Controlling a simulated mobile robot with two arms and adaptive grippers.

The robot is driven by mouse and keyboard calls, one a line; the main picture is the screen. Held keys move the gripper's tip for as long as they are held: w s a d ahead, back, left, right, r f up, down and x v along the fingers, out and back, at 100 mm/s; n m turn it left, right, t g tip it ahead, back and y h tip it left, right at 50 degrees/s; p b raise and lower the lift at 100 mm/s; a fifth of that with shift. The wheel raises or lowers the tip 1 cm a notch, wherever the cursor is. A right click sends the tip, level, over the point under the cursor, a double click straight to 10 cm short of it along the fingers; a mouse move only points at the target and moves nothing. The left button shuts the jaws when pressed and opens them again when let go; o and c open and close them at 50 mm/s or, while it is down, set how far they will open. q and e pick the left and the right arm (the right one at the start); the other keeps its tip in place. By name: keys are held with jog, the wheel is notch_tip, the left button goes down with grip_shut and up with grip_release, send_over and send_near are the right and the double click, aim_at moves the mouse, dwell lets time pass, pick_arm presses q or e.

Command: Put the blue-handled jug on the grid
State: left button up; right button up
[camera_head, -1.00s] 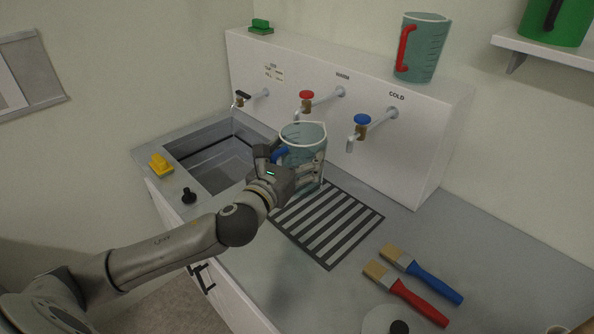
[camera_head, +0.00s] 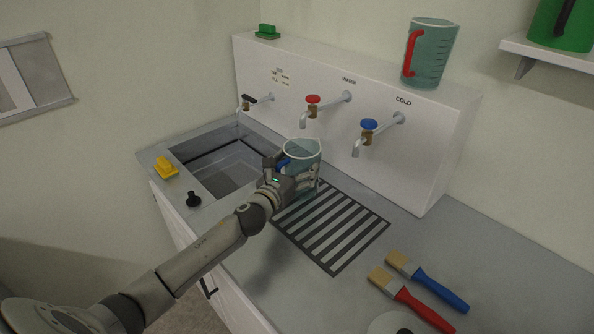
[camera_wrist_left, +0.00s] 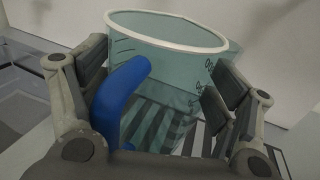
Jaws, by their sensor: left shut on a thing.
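The blue-handled jug (camera_head: 303,152) is clear teal and upright, over the back left end of the striped grid (camera_head: 335,232). I cannot tell whether its base touches the grid. My left gripper (camera_head: 292,180) is shut on the jug, with its fingers on either side of the blue handle. In the left wrist view the jug (camera_wrist_left: 170,60) has its blue handle (camera_wrist_left: 120,98) between the fingers, and grid stripes show through its wall. The gripper hides part of the jug's lower side. My right gripper is not in view.
The sink (camera_head: 222,165) lies left of the grid. A blue tap (camera_head: 369,125) and a red tap (camera_head: 313,100) stick out from the wall box behind. Two brushes (camera_head: 415,290) lie at the front right. A red-handled jug (camera_head: 430,55) stands on the box.

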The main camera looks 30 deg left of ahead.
pick_arm(q)
jog(key=shift+f, duration=0.75)
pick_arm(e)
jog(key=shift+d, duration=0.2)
pick_arm(q)
jog(key=shift+f, duration=0.15)
jog(key=o, duration=1)
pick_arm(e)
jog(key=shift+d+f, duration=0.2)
